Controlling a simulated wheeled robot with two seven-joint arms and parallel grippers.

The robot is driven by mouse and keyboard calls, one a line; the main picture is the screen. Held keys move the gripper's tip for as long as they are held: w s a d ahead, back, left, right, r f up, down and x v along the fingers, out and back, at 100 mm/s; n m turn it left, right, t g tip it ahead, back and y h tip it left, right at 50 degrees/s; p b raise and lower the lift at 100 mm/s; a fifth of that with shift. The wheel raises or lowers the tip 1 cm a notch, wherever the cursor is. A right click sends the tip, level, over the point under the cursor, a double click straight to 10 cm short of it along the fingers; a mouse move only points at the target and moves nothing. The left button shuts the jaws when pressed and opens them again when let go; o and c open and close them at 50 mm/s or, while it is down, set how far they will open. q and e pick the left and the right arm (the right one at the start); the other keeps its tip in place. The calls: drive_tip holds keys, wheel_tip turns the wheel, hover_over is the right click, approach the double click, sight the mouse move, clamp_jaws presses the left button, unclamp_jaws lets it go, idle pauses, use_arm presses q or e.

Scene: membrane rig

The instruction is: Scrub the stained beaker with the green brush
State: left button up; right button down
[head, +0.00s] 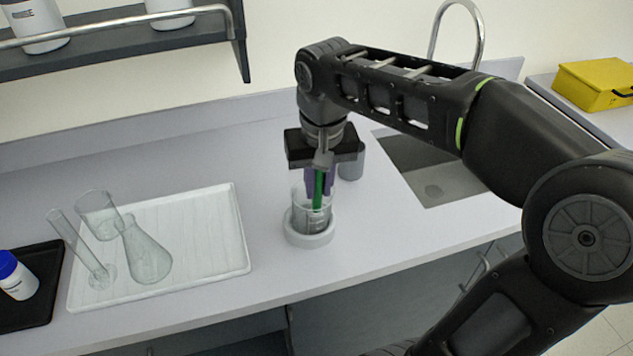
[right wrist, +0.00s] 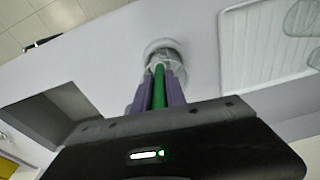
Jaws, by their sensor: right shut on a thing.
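The stained beaker (head: 311,219) is clear glass with a dark grey tint. It stands upright in a white ring holder (head: 310,238) on the bench. My right gripper (head: 319,180) is directly above it, pointing down, shut on the green brush (head: 318,188). The brush is upright and its lower end reaches into the beaker. In the right wrist view the green handle (right wrist: 158,88) runs between the two purple fingers toward the beaker's mouth. The brush's head is hard to make out behind the glass. My left gripper is not in view.
A grey cup (head: 351,163) stands just behind my right gripper. A white ribbed tray (head: 215,230) with clear glassware lies to the left, beside a black tray (head: 42,262) with a blue-capped bottle. A sink (head: 440,188) is at the right. The bench between tray and holder is clear.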

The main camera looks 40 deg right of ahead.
wheel_tip(320, 180, up, 4)
drive_tip(key=p, duration=0.3)
idle(0.5)
drive_tip(key=shift+f+b, duration=1.65)
drive_tip(key=shift+f, duration=0.4)
